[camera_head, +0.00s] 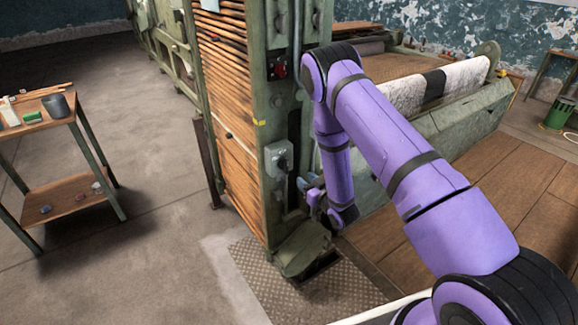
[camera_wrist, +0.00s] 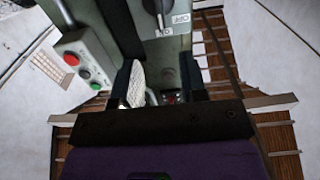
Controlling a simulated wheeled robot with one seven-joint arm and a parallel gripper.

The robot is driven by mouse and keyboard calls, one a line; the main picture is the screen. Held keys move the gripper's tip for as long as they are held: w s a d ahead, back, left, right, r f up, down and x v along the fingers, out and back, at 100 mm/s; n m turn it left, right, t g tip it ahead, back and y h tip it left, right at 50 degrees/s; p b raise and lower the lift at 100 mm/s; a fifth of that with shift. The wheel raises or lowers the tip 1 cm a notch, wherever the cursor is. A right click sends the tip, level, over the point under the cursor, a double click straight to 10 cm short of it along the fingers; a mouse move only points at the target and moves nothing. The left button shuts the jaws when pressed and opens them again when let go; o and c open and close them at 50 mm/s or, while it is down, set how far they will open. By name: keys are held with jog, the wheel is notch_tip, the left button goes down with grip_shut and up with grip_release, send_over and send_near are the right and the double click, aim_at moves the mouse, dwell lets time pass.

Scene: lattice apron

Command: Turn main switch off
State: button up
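In the wrist view, a rotary switch with a dark handle (camera_wrist: 157,8) is cut off by the top edge. Small label plates sit beside it, and its handle points toward the lower plate. In the head view, a grey switch box (camera_head: 277,157) with a dark knob is fixed low on the green machine post. My gripper (camera_head: 310,188) is just right of and below this box, partly hidden by my arm. In the wrist view, my gripper (camera_wrist: 156,72) has its dark fingers apart. It holds nothing that I can make out, and no contact with the handle shows.
A button box (camera_wrist: 82,62) with red and green buttons is at the wrist view's left. A red control (camera_head: 279,70) sits higher on the post. Stacked wooden slats (camera_head: 228,100) stand left of it. A small table (camera_head: 60,120) is farther left, with open floor between.

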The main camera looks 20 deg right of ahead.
aim_at(288, 164)
jog(key=x, duration=1)
jog(key=shift+w+a+f, duration=0.1)
jog(key=shift+w+a, duration=0.05)
jog(key=shift+w, duration=0.2)
jog(key=shift+c, duration=0.2)
grip_shut()
